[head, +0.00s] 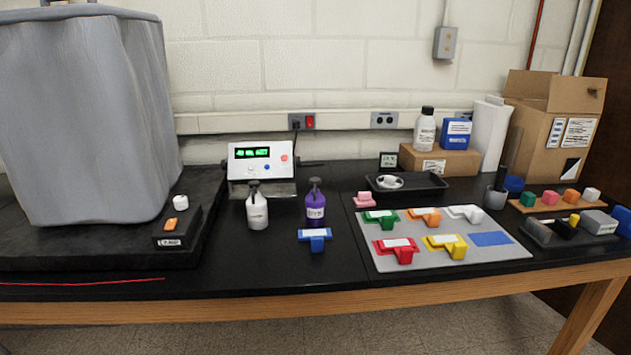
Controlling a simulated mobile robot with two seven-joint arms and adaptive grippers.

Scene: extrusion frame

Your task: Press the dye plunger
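A purple bottle (315,206) with a pale label and a dark purple pump top (314,184) stands upright on the black bench, just right of centre-left. It looks like the dye bottle, but its label is too small to read. A white bottle (257,211) with a dark pump top stands upright to its left, apart from it. A blue clip-like block (314,236) with a white label lies in front of the purple bottle. Neither of my grippers shows in the head view.
A white device (262,160) with a green display stands behind the bottles. A large grey-covered block (85,110) fills the left. A grey mat (390,262) with several coloured blocks lies right. Boxes (555,120) stand at back right. The bench front before the bottles is mostly clear.

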